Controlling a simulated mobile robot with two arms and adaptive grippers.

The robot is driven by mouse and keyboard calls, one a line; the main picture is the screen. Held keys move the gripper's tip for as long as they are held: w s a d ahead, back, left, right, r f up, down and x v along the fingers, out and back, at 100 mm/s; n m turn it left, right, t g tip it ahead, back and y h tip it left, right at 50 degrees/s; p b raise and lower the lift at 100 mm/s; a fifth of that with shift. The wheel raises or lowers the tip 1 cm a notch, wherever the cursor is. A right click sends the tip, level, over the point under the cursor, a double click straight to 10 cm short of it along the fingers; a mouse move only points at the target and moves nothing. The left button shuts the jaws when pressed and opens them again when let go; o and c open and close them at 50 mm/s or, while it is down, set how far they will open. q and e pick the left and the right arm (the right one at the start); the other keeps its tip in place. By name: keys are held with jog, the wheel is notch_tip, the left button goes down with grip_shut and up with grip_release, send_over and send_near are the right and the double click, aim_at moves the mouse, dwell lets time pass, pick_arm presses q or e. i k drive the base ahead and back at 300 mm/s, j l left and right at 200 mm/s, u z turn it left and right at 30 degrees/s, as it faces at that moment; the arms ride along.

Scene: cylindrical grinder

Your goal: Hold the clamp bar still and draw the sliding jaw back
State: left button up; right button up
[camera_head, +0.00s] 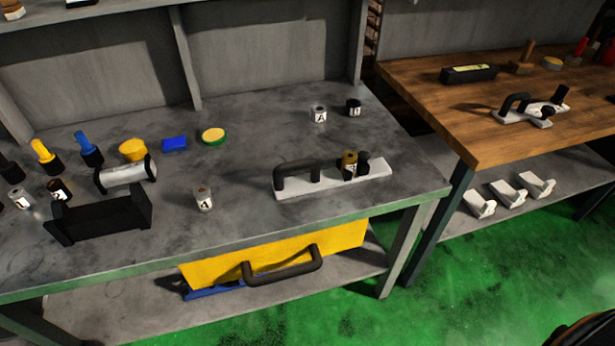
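A clamp with a pale flat bar (370,181) lies near the front right of the grey metal bench. A black loop handle (294,169) rises from the bar's left part. A dark upright block, which looks like the sliding jaw (362,169), stands on the bar to the right of the handle, with a gap between them. A brass-coloured cylinder (349,158) sits at this block; whether it is gripped there I cannot tell. Nothing touches the handle or the jaw.
The grey bench (260,215) also holds labelled small cylinders (204,200), a black cradle (103,216) and a silver roller (125,173). A similar clamp (533,112) lies on the wooden bench (450,105). A yellow case (215,270) stands below. Bench surface around the bar is clear.

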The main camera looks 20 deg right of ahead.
aim_at(363, 168)
jog(key=i+l, duration=0.1)
jog(key=l, duration=0.3)
jog(key=i+l, duration=0.1)
jog(key=l, duration=0.7)
jog(key=i, duration=0.05)
